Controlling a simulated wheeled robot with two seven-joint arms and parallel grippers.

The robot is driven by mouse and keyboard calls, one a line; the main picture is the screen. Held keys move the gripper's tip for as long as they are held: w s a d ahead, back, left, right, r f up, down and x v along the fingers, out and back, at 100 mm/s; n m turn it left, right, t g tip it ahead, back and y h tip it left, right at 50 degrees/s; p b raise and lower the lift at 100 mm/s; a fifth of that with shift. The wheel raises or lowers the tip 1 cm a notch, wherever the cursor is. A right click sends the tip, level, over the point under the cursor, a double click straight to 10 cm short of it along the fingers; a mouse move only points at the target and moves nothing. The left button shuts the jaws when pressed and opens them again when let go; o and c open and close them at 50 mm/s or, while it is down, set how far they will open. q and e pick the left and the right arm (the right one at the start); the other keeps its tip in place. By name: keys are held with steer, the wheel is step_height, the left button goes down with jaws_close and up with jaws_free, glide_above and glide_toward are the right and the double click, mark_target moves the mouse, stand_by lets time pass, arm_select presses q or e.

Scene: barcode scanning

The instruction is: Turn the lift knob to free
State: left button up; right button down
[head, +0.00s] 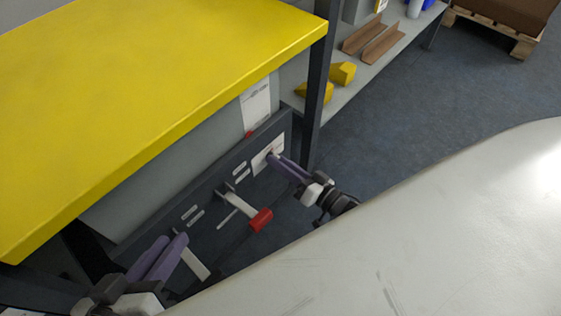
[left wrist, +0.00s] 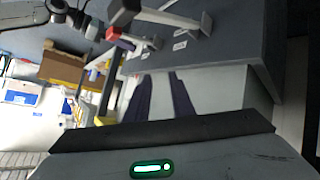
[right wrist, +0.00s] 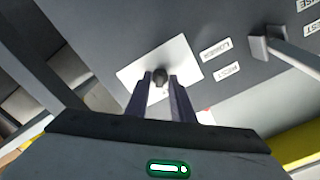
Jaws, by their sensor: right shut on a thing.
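The lift knob (right wrist: 160,75) is a small dark knob on a white plate (right wrist: 190,52); the plate (head: 260,160) also shows at the far end of the dark panel in the head view. My right gripper (head: 273,157) reaches the plate, its purple fingers shut on the knob in the right wrist view (right wrist: 162,80). The fingers partly hide the knob, and I cannot read its setting. My left gripper (head: 174,238) is low at the left of the panel, its fingers apart and empty in the left wrist view (left wrist: 156,80).
The dark panel (head: 207,200) carries several small labels and a red-handled lever (head: 260,220). A grey-white lever (head: 195,263) is beside my left gripper. A yellow tabletop (head: 150,85) overhangs the panel. A shelf with yellow blocks (head: 342,73) stands behind.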

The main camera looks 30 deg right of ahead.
arm_select(q)
steer(key=shift+a+f, duration=0.1)
arm_select(e)
steer(key=shift+n, duration=3.8)
steer(key=c, duration=1.8)
jaws_free()
steer(key=shift+c, duration=0.2)
